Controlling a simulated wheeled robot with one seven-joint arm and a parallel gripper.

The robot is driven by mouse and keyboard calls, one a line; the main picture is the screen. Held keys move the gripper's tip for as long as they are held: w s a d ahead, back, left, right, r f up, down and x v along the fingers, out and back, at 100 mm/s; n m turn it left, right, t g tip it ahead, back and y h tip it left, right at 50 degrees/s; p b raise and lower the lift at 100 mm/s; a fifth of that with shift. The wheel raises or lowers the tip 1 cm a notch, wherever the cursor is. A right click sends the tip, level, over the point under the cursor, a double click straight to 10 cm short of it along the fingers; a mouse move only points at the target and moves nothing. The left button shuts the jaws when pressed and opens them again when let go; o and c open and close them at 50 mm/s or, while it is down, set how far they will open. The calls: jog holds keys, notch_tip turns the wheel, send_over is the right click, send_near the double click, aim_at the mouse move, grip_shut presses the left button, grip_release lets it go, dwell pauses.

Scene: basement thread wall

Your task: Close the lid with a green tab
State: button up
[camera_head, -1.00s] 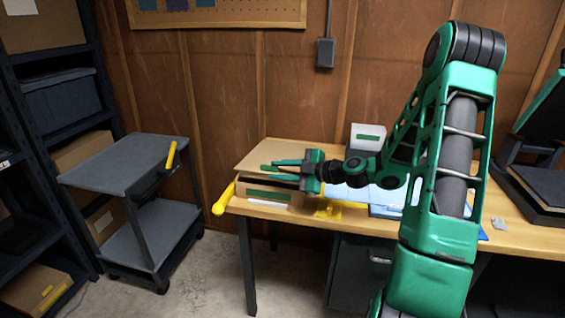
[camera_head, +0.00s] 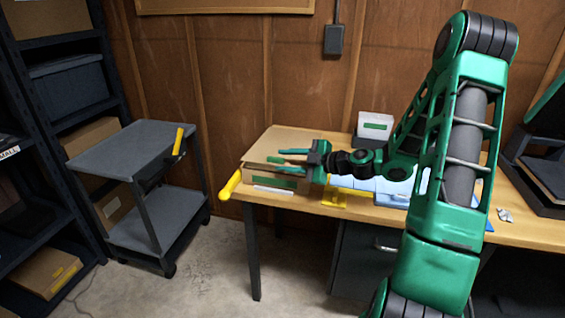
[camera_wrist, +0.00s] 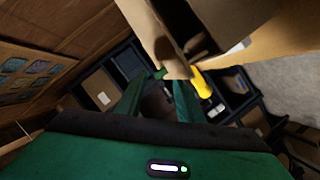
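A cardboard box (camera_head: 262,174) stands at the left end of the wooden table, with a green label on its front. Its brown lid (camera_head: 283,138) is raised and slants up behind. My gripper (camera_head: 277,156) is just above the box, pointing left, open with its fingers apart. In the wrist view my gripper (camera_wrist: 162,82) has a cardboard edge (camera_wrist: 174,68) just beyond its fingertips, and the box's dark opening shows. A small green tab (camera_wrist: 160,73) shows there near the fingertips; whether a finger touches it is unclear.
A yellow handle (camera_head: 231,186) sticks out at the table's left corner. A yellow piece (camera_head: 345,197), a blue tray and a small white box (camera_head: 375,127) with a green label are to the right. A grey cart (camera_head: 130,146) and shelving stand left, with open floor between.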

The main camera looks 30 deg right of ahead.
jog(key=v, duration=1)
jog(key=shift+s, duration=0.25)
jog(key=shift+d, duration=0.1)
